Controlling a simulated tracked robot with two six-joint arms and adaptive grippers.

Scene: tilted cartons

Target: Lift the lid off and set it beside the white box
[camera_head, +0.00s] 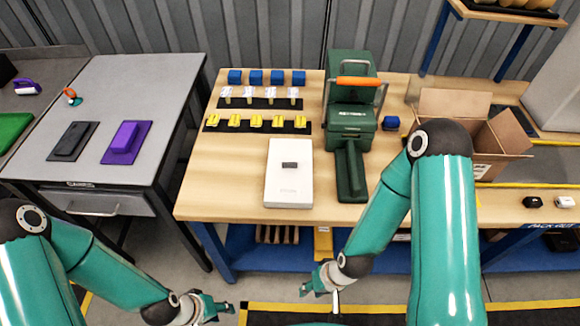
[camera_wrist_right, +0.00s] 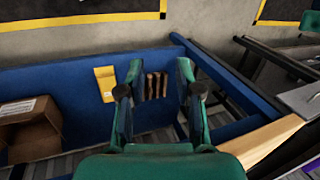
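The white box (camera_head: 289,180) lies on the wooden workbench, left of a green press. Its white top has a small dark grey piece (camera_head: 290,164) on it; I cannot tell where the lid meets the box. My left gripper (camera_head: 222,308) is low in front of the bench, apart from everything; its fingers are too small to judge. My right gripper (camera_head: 308,286) is also below and in front of the bench edge, well short of the box. In the right wrist view its two fingers (camera_wrist_right: 158,95) stand apart with nothing between them.
A green press (camera_head: 351,120) with an orange handle stands right of the box. Behind the box are rows of yellow pieces (camera_head: 258,123) and blue blocks (camera_head: 266,77). An open carton (camera_head: 455,105) is at the right. Bare wood (camera_head: 225,180) lies left of the box.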

